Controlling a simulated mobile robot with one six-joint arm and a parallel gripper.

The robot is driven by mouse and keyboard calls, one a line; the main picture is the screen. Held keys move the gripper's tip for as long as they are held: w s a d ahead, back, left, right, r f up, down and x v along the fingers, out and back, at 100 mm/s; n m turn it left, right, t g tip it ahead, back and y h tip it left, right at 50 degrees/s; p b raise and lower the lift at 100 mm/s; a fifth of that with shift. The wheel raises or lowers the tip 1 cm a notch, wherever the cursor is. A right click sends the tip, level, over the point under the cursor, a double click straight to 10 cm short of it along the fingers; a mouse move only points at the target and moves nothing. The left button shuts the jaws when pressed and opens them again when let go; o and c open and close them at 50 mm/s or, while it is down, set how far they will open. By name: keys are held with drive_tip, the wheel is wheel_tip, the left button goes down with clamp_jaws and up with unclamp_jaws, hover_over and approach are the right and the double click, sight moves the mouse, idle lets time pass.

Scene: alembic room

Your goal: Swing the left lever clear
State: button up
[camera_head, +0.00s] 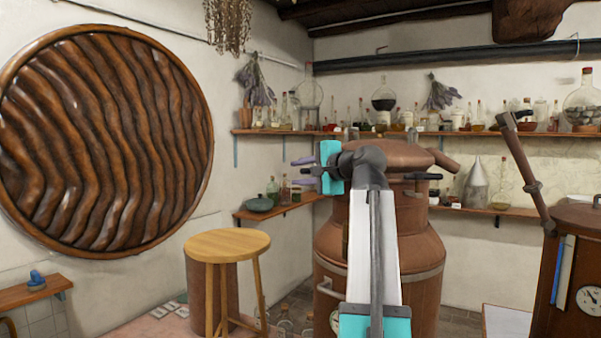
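A copper still (425,235) stands in the middle, partly hidden behind my arm. A short dark bar, which looks like the left lever (312,171), shows at the still's upper left. My gripper (302,171) points left there, with one purple finger above the bar and one below. The fingers stand apart, with small gaps to the bar. I cannot tell whether either touches it. A similar black right lever (425,176) sticks out to the right below the still's lid. The inner end of the left lever is hidden by my wrist.
A wooden stool (228,245) stands left of the still. Shelves (283,206) with glassware line the walls behind. The air left of the gripper looks clear.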

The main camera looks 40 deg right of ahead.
sight(307, 172)
clamp_jaws()
drive_tip(key=shift+w+d+m+h+p, duration=0.2)
drive_tip(key=shift+m+h+p, duration=0.4)
drive_tip(key=shift+p, duration=0.2)
drive_tip(key=m+h+p, duration=0.1)
drive_tip(key=d+m+g+h+p, duration=0.1)
drive_tip(key=shift+w+h, duration=0.15)
drive_tip(key=shift+h, duration=0.25)
drive_tip(key=shift+s+d+f+m+g+h+b, duration=0.1)
drive_tip(key=shift+s+d+m+g+h+b, duration=0.15)
drive_tip(key=shift+d+m+g+h+b, duration=1)
drive_tip(key=shift+s+d+r+m+g+h+b, duration=0.1)
drive_tip(key=shift+s+d+m+g+h+b, duration=0.35)
drive_tip(key=shift+m+g+h+b, duration=1.15)
drive_tip(key=shift+s+d+f+m+g+h+b, duration=0.1)
drive_tip(key=shift+d+m+g+h+b, duration=0.85)
drive_tip(key=shift+m+g+h, duration=1.1)
drive_tip(key=shift+d+m+g+y, duration=0.1)
drive_tip(key=shift+m+g+y, duration=0.2)
drive_tip(key=shift+g+y, duration=0.3)
